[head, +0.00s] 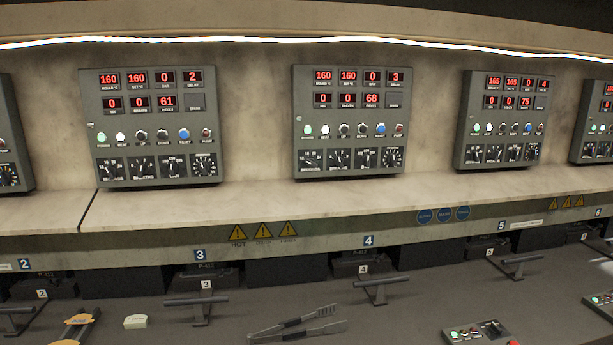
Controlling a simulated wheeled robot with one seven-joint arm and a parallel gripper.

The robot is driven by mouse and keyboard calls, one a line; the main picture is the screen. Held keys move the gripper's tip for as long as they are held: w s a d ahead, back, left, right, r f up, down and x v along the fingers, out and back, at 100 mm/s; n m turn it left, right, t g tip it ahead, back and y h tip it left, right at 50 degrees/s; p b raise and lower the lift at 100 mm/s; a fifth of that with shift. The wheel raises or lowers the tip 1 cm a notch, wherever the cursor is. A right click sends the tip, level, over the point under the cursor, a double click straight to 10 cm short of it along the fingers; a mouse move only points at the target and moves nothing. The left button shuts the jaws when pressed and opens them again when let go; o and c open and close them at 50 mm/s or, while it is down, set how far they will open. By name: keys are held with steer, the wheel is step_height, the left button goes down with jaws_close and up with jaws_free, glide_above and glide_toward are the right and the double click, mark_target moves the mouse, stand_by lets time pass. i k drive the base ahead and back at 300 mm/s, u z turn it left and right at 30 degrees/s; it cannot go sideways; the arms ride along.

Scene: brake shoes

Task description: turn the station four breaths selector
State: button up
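The station four panel (349,121) is the grey box on the wall above the blue number 4 tag (368,240). Its red displays read 160, 160, 0, 3 on top and 0, 0, 68 below. Along its bottom edge sits a row of black-faced dials: a leftmost dial (311,159), a second dial (339,159), a third dial (366,158) and a rightmost dial (392,157). Their labels are too small to read, so I cannot tell which is the breaths selector. My gripper is not in view.
Similar panels stand left (156,126) and right (504,119). A pale ledge (270,200) runs below them. Black handles (380,284), tongs (298,325), a white block (136,321) and a button box (478,332) are on the dark lower surface. Nothing blocks the station four panel.

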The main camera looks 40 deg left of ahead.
mark_target(338, 161)
steer(key=k, duration=0.2)
steer(key=u, duration=2.05)
steer(key=i, duration=0.4)
steer(key=u, duration=0.1)
